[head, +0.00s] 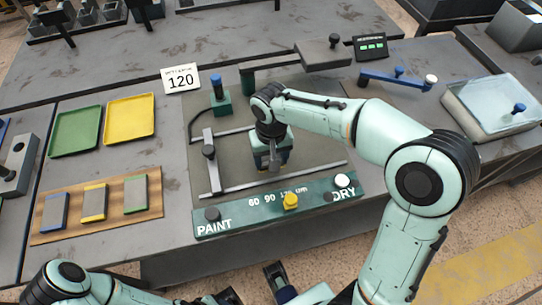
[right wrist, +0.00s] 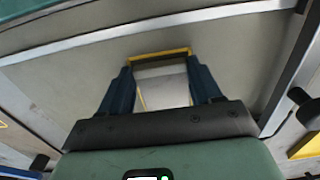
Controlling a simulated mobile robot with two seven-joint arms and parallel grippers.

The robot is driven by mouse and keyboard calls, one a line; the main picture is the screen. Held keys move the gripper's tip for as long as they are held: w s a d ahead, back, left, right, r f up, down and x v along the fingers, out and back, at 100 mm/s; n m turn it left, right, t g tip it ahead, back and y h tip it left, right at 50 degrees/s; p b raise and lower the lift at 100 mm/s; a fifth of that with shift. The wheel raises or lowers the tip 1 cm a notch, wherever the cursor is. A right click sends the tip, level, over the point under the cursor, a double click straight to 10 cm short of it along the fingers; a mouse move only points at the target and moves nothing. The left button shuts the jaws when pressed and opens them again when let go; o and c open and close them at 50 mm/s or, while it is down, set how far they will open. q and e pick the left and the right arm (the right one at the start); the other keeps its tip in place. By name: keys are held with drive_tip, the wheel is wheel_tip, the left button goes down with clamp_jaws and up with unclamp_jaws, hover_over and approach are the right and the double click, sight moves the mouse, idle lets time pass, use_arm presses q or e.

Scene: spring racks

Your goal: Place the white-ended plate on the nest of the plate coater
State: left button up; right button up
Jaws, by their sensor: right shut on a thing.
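My right gripper (head: 272,165) points down over the grey bed of the plate coater (head: 325,128). In the right wrist view its two dark blue fingers (right wrist: 161,82) are shut on a pale plate, the white-ended plate (right wrist: 165,90), low over the bed. A yellow edging (right wrist: 160,52) shows at its far end and along one side; I cannot tell if it touches the plate. The nest is not clearly seen, and the gripper hides the plate in the head view. My left gripper (head: 252,290) is at the bottom edge, partly cut off.
A wooden board (head: 72,222) holds blue-, yellow- and green-ended plates. Green (head: 76,131) and yellow (head: 130,118) trays lie behind it. The coater's front panel (head: 240,219) has knobs. A blue-knobbed post (head: 218,95) and a sliding bar (head: 210,165) stand beside my right gripper.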

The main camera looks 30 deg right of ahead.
drive_tip(key=o, duration=1.2)
drive_tip(key=shift+f, duration=0.1)
wheel_tip(320, 180, up, 12)
drive_tip(key=shift+r+p, duration=0.15)
drive_tip(key=shift+p, duration=1)
